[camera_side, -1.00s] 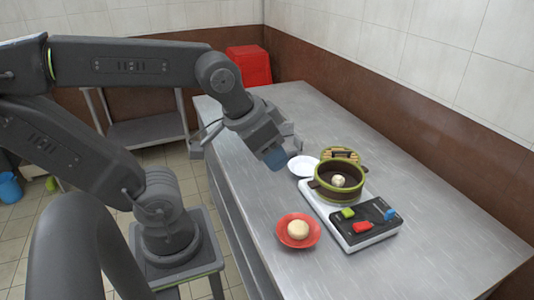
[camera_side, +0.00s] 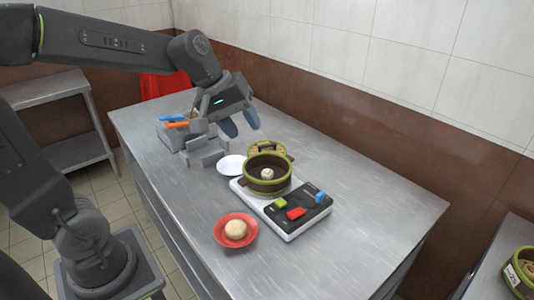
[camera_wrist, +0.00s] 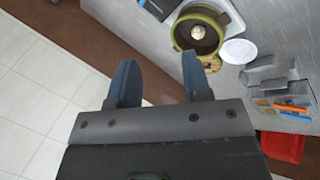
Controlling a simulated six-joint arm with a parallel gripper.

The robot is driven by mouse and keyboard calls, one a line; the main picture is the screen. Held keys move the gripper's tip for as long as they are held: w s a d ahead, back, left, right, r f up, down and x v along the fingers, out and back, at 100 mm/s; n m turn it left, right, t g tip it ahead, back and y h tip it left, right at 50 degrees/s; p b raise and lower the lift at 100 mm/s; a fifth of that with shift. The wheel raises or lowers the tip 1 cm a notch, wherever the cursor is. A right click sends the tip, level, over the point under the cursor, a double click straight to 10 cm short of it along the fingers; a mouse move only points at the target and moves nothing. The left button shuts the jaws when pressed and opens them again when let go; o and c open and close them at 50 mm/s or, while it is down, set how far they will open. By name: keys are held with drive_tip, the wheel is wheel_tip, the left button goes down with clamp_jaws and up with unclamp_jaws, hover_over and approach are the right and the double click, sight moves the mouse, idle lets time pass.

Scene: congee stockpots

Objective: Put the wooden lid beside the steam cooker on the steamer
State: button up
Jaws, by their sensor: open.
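The round wooden lid (camera_side: 281,151) lies behind the steamer, partly hidden by it in the side view. In the wrist view the lid (camera_wrist: 209,62) shows just past the right finger. The green-rimmed, dark steamer (camera_side: 252,185) sits open on the white and black cooker (camera_side: 294,228), with a pale bun (camera_side: 267,174) inside. The steamer (camera_wrist: 178,36) is at the top of the wrist view. My gripper (camera_side: 240,123) is open, with nothing between its blue fingers, above the table behind the lid and apart from it.
A white plate (camera_side: 231,165) lies left of the lid. A red plate (camera_side: 221,240) with a bun stands in front. A grey holder (camera_side: 205,152) and a box with orange and blue handles (camera_side: 176,124) stand at left. The wall (camera_side: 350,110) runs behind. The table's right part is clear.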

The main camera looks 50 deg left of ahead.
drive_tip(key=w+a+f+n+h, duration=0.1)
drive_tip(key=w+a+f+n, duration=0.1)
drive_tip(key=w+a+n, duration=0.45)
drive_tip(key=n+t, duration=0.3)
drive_tip(key=n, duration=1.3)
hover_over(271, 145)
drive_tip(key=s+a, duration=0.4)
drive_tip(key=s, duration=0.4)
wheel_tip(271, 145, down, 17)
drive_tip(key=x, duration=0.7)
drive_tip(key=shift+w+d+f, duration=0.15)
drive_tip(key=shift+w+d, duration=0.05)
drive_tip(key=shift+d, duration=0.1)
drive_tip(key=shift+x, duration=2.8)
drive_tip(key=shift+s+a, duration=0.1)
clamp_jaws()
